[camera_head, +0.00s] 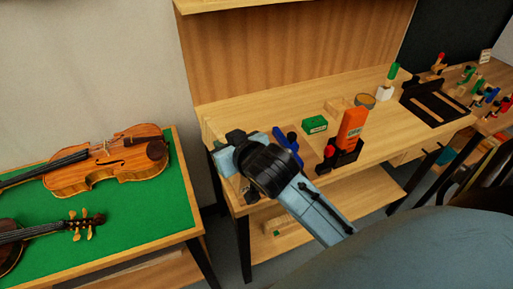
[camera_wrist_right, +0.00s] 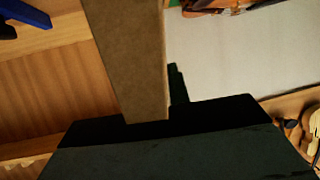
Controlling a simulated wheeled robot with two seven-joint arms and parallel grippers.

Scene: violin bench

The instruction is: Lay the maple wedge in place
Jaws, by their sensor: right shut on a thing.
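My right gripper (camera_head: 234,139) is over the left end of the wooden bench (camera_head: 240,112). In the right wrist view a long brown wooden piece, which I take as the maple wedge (camera_wrist_right: 130,60), runs from the top edge down to the dark jaws (camera_wrist_right: 148,122). The gripper is shut on it, and the jaws hide its near end. In the head view a pale wooden piece (camera_head: 209,130) shows just left of the gripper; I cannot tell if it is the wedge. The place for the wedge cannot be made out. My left gripper is out of view.
A blue tool (camera_head: 288,145), a green box (camera_head: 315,124), an orange bottle (camera_head: 352,128) and a red-topped item (camera_head: 329,152) stand right of my gripper. A violin (camera_head: 110,165) lies on a green-topped table (camera_head: 130,215) at left, across a gap.

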